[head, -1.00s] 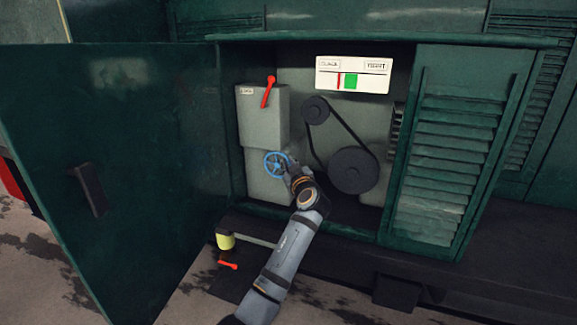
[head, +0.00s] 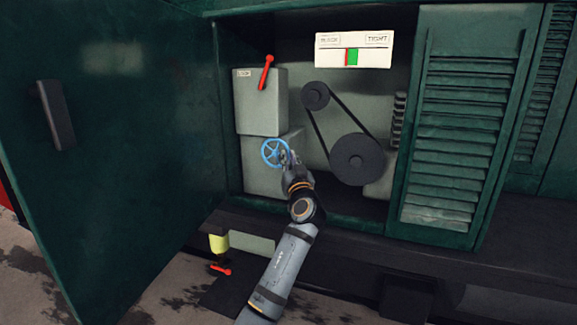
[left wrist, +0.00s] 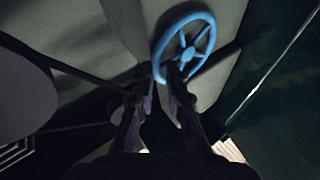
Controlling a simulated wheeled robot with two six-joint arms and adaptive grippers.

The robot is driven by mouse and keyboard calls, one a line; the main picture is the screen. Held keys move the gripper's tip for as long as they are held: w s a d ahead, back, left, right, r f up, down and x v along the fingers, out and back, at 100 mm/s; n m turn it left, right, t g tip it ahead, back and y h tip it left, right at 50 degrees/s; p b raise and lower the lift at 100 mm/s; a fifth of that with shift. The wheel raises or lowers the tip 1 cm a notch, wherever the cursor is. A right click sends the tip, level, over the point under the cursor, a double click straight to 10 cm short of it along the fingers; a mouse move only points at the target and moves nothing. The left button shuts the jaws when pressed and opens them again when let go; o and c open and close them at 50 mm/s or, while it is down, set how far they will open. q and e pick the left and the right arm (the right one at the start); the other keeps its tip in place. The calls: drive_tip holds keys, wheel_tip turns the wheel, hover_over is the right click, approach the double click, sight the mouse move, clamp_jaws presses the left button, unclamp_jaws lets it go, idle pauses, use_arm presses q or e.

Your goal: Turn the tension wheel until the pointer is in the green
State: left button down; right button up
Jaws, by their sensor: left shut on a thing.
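The tension wheel (head: 271,151) is a blue spoked handwheel on the grey housing inside the open cabinet. It also shows in the left wrist view (left wrist: 188,54). My left gripper (head: 286,158) is at the wheel's right side in the head view, shut on its rim. In the left wrist view my dark fingers (left wrist: 161,80) lie on either side of the near rim. The white gauge (head: 377,60) has a green band (head: 353,57) and labels at both ends, the right one reading TIGHT. The red pointer (head: 346,57) is at the green band's left edge. My right gripper is not in view.
A belt (head: 351,127) runs over two dark pulleys right of the wheel. A red lever (head: 265,72) sits on a grey box above it. The open cabinet door (head: 110,150) stands at left, and a louvred panel (head: 450,140) closes the right side.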

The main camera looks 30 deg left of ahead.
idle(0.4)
use_arm(q)
drive_tip(key=c, duration=1.7)
unclamp_jaws()
drive_tip(key=shift+o, duration=1.3)
drive_tip(key=shift+w+d, duration=0.1)
drive_tip(key=shift+w, duration=0.05)
drive_tip(key=shift+f, duration=0.1)
drive_tip(key=v, duration=1.2)
